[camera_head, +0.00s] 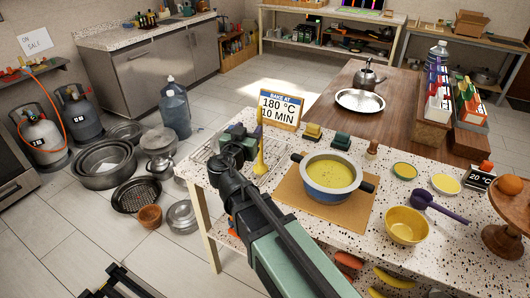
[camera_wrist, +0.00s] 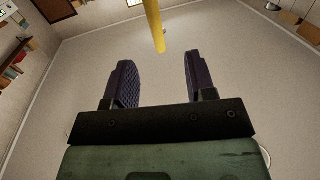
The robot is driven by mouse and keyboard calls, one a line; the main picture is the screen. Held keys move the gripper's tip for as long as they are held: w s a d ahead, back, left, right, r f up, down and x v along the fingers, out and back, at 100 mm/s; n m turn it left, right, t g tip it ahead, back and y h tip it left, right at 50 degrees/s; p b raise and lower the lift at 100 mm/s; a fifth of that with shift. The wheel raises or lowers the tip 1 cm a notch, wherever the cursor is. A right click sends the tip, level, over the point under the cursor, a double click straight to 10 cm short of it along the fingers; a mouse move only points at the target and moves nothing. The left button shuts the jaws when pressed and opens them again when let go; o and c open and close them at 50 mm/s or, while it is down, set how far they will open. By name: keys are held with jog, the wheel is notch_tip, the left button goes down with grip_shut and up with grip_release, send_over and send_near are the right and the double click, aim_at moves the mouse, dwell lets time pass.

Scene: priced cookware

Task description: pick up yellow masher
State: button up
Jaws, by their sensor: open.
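The yellow masher (camera_head: 260,158) shows in the head view as a narrow yellow upright shape, just right of my gripper (camera_head: 241,138) and in front of the bake sign. Its lower end is near the speckled counter; I cannot tell what supports it. In the wrist view a yellow rod (camera_wrist: 154,24), apparently the masher's handle, comes in from the top edge. Its end lies near the gap between the two dark fingers of my gripper (camera_wrist: 158,60). The fingers are apart, with nothing held between them.
A blue pot (camera_head: 331,178) of yellow soup stands on a board right of the masher. The bake sign (camera_head: 280,108) stands close behind. A wire rack (camera_head: 205,150) lies left. A yellow bowl (camera_head: 406,226) and purple ladle (camera_head: 437,205) are further right.

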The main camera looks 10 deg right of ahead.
aim_at(259, 117)
jog(key=x, duration=1.1)
jog(key=shift+s+d+r, duration=0.15)
jog(key=shift+d+r, duration=0.05)
jog(key=shift+s, duration=0.1)
jog(key=shift+c, duration=0.2)
grip_shut()
